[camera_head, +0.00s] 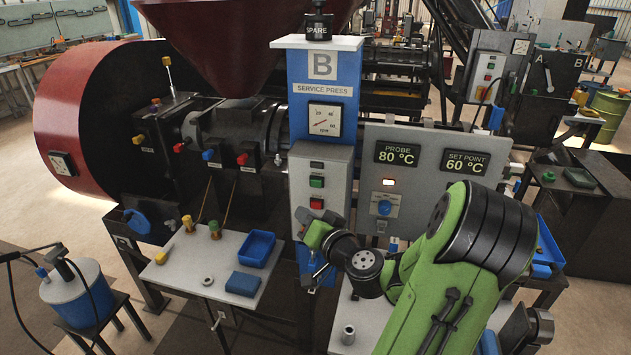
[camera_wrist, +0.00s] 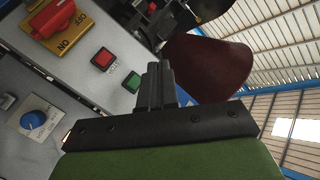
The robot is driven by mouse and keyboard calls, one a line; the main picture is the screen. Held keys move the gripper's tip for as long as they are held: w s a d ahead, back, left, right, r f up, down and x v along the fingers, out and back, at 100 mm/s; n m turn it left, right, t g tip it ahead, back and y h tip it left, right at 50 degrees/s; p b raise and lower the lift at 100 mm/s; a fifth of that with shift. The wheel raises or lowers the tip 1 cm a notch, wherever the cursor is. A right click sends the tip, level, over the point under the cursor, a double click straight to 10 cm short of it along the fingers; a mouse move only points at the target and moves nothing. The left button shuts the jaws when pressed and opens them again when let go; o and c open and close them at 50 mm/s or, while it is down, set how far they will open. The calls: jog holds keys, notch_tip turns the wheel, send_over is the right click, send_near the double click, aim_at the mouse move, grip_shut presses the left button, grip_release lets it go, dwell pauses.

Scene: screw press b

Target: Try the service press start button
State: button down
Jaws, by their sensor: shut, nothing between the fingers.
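The service press panel (camera_head: 335,168) is a pale grey box below the gauge on the blue column marked B. Its green button (camera_head: 316,181) sits above a red button (camera_head: 316,203). Both also show in the wrist view, the green button (camera_wrist: 132,82) just left of my fingers and the red button (camera_wrist: 103,60) farther left. My gripper (camera_wrist: 158,70) is shut and empty, its fingertips beside the green button in the picture; I cannot tell the gap to the panel. In the head view my green wrist is below the buttons and the fingertips are not clear.
A red rotary switch on a yellow plate (camera_wrist: 62,25) and a blue knob (camera_wrist: 32,120) lie left in the wrist view. A grey control board (camera_head: 436,165) reads probe 80 °C and set point 60 °C. A small table with a blue tray (camera_head: 257,249) stands left of my wrist.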

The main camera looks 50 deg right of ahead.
aim_at(316, 184)
jog(key=w+d+p, duration=0.4)
jog(key=d+p, duration=0.3)
jog(key=p, duration=0.3)
jog(key=shift+d, duration=0.2)
jog(key=shift+d+f, duration=0.1)
dwell(1.7)
jog(key=shift+w+d, duration=0.15)
jog(key=shift+d, duration=0.1)
jog(key=shift+w+d, duration=0.2)
jog(key=shift+d, duration=0.2)
dwell(0.6)
dwell(0.3)
jog(key=shift+s+a+b, duration=0.4)
jog(key=shift+a+b, duration=0.35)
